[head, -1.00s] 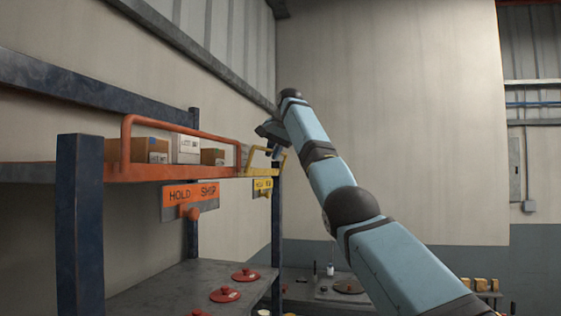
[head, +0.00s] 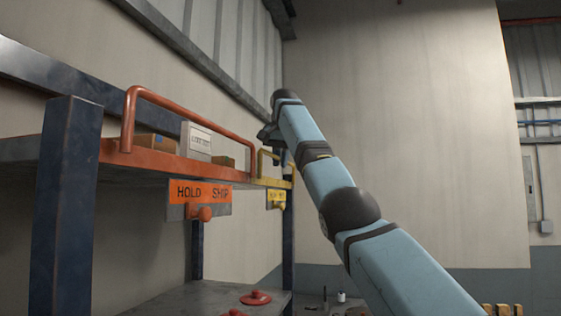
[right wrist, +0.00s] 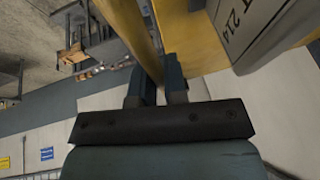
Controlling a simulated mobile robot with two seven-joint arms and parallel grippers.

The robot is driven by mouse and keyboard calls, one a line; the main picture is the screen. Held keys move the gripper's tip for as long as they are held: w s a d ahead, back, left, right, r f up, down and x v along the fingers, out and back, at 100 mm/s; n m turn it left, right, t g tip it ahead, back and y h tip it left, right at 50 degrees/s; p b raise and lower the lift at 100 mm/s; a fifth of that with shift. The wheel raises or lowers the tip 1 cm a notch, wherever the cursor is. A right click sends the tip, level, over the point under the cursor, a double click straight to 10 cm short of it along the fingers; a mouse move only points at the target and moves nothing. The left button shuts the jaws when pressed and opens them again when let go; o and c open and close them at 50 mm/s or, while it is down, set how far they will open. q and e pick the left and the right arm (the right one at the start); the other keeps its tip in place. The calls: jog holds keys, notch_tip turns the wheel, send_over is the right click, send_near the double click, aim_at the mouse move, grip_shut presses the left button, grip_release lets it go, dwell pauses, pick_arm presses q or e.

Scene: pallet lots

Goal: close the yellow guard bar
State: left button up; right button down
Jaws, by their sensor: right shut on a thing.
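The yellow guard bar (head: 261,163) is at the far right end of the upper shelf in the head view, partly hidden behind my right arm. My right gripper (head: 281,150) is at this bar. In the right wrist view my right gripper's fingers (right wrist: 157,88) are shut on the yellow guard bar (right wrist: 130,32), which runs up and away from them. How far the bar is swung is hard to tell. My left gripper is not in view.
An orange guard bar (head: 190,108) stands on the shelf edge beside the yellow one, with boxes (head: 196,141) behind it. An orange HOLD SHIP sign (head: 202,193) hangs below. A blue post (head: 66,205) stands at left. Red-knobbed lids (head: 255,298) lie on the lower shelf.

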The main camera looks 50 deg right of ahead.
jog(key=c, duration=1.5)
grip_release()
jog(key=shift+w, duration=0.1)
jog(key=shift+f, duration=0.1)
jog(key=p+v, duration=0.4)
jog(key=v, duration=1)
jog(key=shift+d+p, duration=0.1)
jog(key=shift+p, duration=0.25)
jog(key=shift+f, duration=0.1)
